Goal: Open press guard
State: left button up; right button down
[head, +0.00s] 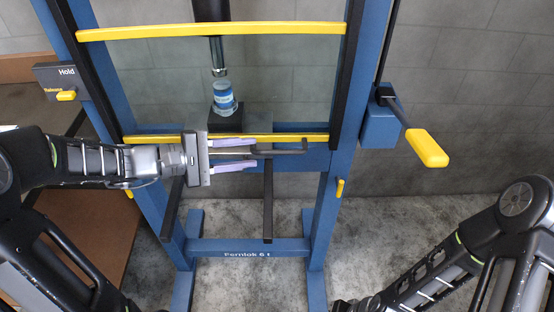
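The press guard is a clear panel (285,85) between a yellow upper rail (210,31) and a yellow lower rail (290,137) on the blue press frame (347,150). The lower rail sits low, just above the blue crossbeam. A dark horizontal handle bar (285,152) with a bent right end lies just below that rail. My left gripper (254,153) points right with its two lilac fingers apart. The bar runs between the fingers; I see gaps on both sides of it. Contact cannot be told. My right arm shows at lower right; its gripper is outside the view.
Behind the panel, a bottle-like blue and white piece (224,97) is under the press ram, above a black block (225,121). A yellow-gripped lever (427,148) juts out at right. Bare floor lies around the press feet.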

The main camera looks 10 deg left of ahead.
aim_at(269, 153)
pick_arm(q)
jog(key=shift+f, duration=0.45)
jog(key=x, duration=0.7)
jog(key=shift+w+d+f, duration=0.15)
jog(key=shift+w+d, duration=0.1)
jog(key=shift+d, duration=0.05)
grip_shut()
dwell(1.2)
